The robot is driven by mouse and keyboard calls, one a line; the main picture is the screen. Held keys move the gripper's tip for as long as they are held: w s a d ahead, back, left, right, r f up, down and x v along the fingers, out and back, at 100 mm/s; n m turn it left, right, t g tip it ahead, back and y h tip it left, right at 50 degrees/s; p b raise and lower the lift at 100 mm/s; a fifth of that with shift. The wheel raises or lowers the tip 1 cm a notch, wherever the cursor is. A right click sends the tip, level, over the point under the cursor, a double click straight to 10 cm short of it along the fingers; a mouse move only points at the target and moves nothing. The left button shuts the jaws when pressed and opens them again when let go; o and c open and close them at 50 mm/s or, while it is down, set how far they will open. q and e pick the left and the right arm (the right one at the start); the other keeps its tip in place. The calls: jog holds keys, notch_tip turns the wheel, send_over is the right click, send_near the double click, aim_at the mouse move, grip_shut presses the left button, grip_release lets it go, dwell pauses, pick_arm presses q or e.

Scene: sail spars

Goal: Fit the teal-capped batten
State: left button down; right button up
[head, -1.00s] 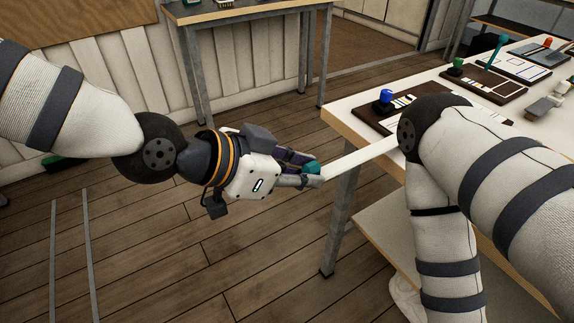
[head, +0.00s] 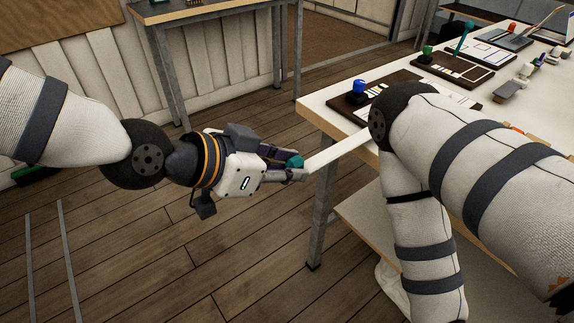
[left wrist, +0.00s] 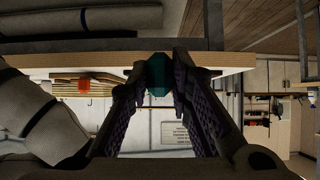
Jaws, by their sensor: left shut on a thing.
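My left gripper (head: 290,168) is shut on the teal cap of a long, flat white batten (head: 337,151). The batten points right from the fingers, in front of the table corner, and its far end is hidden behind my right arm. In the left wrist view the teal cap (left wrist: 159,75) sits between the two fingertips. My right gripper is not in view; only its arm shows on the right. On the white table stand dark boards with a blue knob (head: 359,88), a green knob (head: 427,52) and an upright teal piece (head: 466,37).
The white table (head: 318,103) with a wooden edge and grey legs fills the right side, with a lower shelf (head: 352,211). Small grey parts (head: 509,90) lie on it. A workbench (head: 212,9) stands behind. The wooden floor (head: 140,240) below the left arm is largely clear.

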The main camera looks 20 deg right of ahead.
aim_at(299, 156)
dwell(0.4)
pick_arm(q)
jog(key=shift+d, duration=0.15)
jog(key=shift+w+d, duration=0.35)
jog(key=shift+d, duration=0.55)
jog(key=shift+w+d, duration=0.35)
jog(key=shift+d, duration=0.5)
jog(key=shift+d, duration=0.1)
